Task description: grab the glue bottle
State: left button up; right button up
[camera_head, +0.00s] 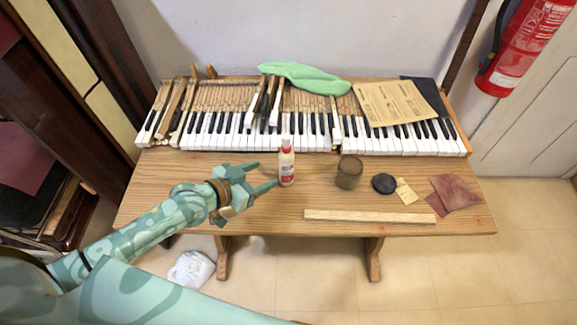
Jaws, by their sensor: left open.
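My right gripper is not in the picture.
Right of the bottle on the bench (150,205) are a brown jar (349,172), a black round object (383,183), small tan pieces (405,191) and reddish cloth (455,193). A wooden strip (370,216) lies along the front. The keyboard (230,131) is behind, with a green cloth (303,77).

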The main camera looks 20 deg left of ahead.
aim_at(280, 165)
pick_arm(q)
jog(key=x, duration=0.4)
jog(key=shift+f+b, duration=0.1)
jog(key=shift+b, duration=0.25)
jog(key=shift+w+d+f, duration=0.15)
jog(key=shift+w+d, duration=0.1)
jog(key=shift+w, duration=0.2)
jog(key=b+x, duration=0.1)
jog(key=x, duration=0.4)
jog(key=shift+w+r+b, duration=0.1)
jog(key=shift+r+b, duration=0.1)
jog(key=shift+b, duration=0.2)
jog(key=shift+a+r, duration=0.1)
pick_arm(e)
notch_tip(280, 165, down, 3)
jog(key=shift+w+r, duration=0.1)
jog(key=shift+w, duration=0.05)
pick_arm(q)
jog(key=c, duration=1.2)
